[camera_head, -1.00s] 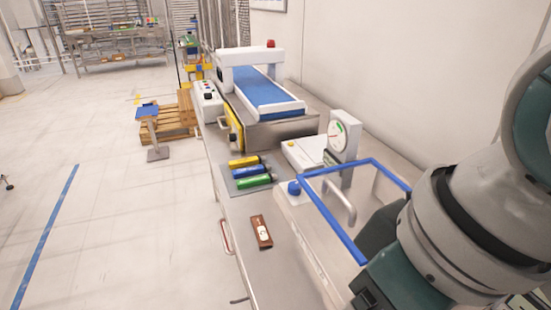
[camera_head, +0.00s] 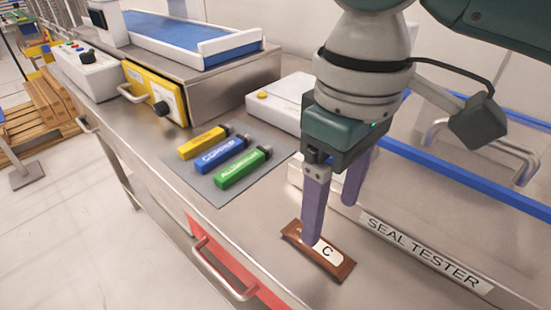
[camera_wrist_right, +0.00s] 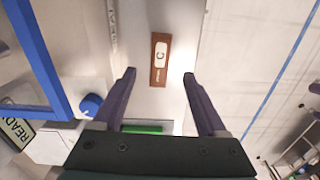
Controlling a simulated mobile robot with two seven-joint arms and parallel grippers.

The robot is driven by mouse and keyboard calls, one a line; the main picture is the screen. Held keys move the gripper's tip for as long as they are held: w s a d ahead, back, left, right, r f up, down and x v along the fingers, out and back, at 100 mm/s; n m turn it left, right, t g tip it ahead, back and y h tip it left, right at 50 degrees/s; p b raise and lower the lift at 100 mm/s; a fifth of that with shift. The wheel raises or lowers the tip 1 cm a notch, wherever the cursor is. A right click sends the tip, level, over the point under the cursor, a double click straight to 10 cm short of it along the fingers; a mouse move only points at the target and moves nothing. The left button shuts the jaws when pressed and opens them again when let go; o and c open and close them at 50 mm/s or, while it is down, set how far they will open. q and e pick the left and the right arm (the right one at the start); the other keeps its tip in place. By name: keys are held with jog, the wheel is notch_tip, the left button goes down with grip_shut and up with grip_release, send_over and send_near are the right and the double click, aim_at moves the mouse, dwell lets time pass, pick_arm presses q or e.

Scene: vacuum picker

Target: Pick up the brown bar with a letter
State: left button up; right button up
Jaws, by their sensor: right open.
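The brown bar (camera_head: 327,261) lies flat on the steel bench, with a white label reading "C". It also shows in the right wrist view (camera_wrist_right: 160,74), beyond and roughly between the fingertips. My right gripper (camera_head: 328,215) is above the bar, pointing down, with one finger overlapping the bar's label in the head view. In the right wrist view my right gripper (camera_wrist_right: 160,75) is open, its purple fingers spread wide with nothing between them. I cannot tell the exact height above the bar. My left gripper is not in view.
Yellow (camera_head: 203,142), blue (camera_head: 222,154) and green (camera_head: 243,168) tubes lie on a grey mat (camera_head: 205,187) left of the bar. The seal tester (camera_head: 425,253) stands close to the right. A conveyor (camera_head: 190,38) is behind.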

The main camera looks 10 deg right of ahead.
aim_at(327, 251)
jog(key=f, duration=0.7)
jog(key=shift+s+d+b, duration=0.2)
jog(key=shift+s+b, duration=0.05)
jog(key=shift+b, duration=0.15)
jog(key=shift+c, duration=0.3)
grip_shut()
